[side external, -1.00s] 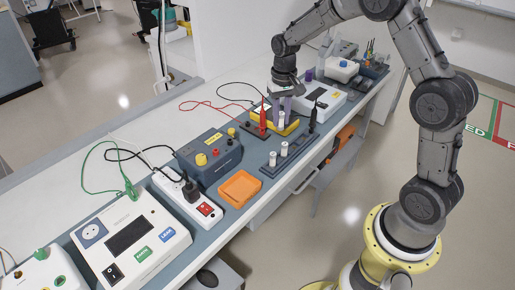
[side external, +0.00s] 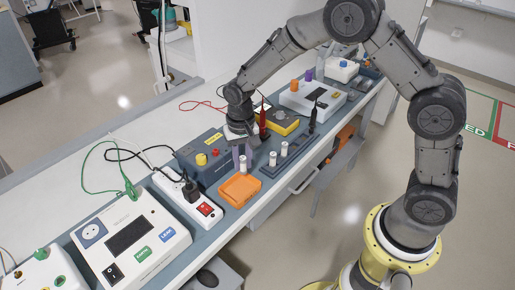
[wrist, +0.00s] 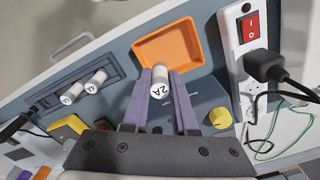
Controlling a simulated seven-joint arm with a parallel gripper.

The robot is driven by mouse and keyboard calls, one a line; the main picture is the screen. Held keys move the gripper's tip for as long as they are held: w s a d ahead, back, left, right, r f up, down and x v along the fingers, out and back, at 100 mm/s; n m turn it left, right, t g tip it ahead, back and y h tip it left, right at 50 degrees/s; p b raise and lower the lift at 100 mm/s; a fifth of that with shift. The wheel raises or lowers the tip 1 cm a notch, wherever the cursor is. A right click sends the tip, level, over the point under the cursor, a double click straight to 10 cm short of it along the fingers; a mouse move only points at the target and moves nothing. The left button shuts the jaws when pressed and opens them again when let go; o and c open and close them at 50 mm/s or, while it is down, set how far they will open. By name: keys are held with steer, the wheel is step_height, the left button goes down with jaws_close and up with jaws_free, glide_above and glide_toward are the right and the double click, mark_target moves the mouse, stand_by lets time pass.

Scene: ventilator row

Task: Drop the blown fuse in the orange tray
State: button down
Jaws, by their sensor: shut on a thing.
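My gripper (side external: 243,158) is shut on a white cylindrical fuse (side external: 243,168), which hangs upright below the fingers. In the wrist view the fuse (wrist: 159,84) sits between my purple fingers, its end marked 2A. The shallow orange tray (side external: 240,190) lies on the bench by its front edge and looks empty. The fuse is at the tray's back side, above the bench; the side view does not clearly show whether it is over the rim. In the wrist view the tray (wrist: 172,46) is just beyond my fingertips.
A dark holder (side external: 268,170) with two upright white fuses (side external: 284,149) stands right of the tray. A dark blue box with knobs (side external: 208,158) is behind it. A white power strip with a red switch (side external: 206,210) is to the left. A yellow meter (side external: 284,124) lies farther back.

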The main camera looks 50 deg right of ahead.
mark_target(243, 158)
steer(key=shift+f, duration=2.95)
steer(key=c, duration=0.6)
jaws_free()
step_height(243, 158, up, 14)
steer(key=shift+f, duration=0.1)
